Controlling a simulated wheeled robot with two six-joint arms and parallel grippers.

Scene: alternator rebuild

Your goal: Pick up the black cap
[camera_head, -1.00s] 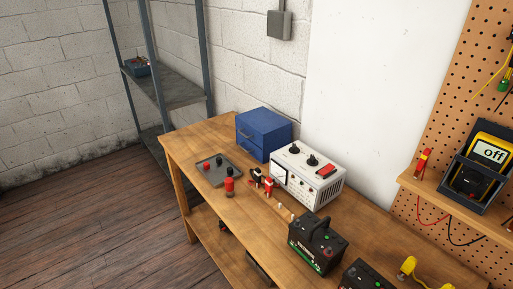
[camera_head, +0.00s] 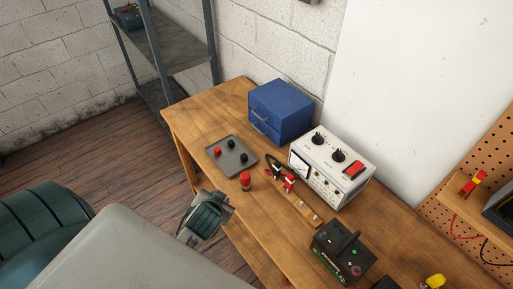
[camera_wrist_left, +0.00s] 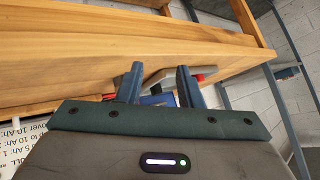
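Two small black caps, one at the back (camera_head: 231,142) and one at the right (camera_head: 244,157), stand on a grey tray (camera_head: 234,168) at the bench's left end. I cannot tell which one the task means. My left gripper (camera_head: 222,205) is at the bench's front edge, in front of the tray and apart from the caps. In the left wrist view its two blue fingers (camera_wrist_left: 158,78) are spread with a gap between them, holding nothing. My right gripper is not in view.
A red cap (camera_head: 217,151) shares the tray. Red and black clamps (camera_head: 288,182), a white power supply (camera_head: 332,165), a blue drawer box (camera_head: 281,112) and a black battery (camera_head: 342,252) stand around. Free wood lies left of the tray.

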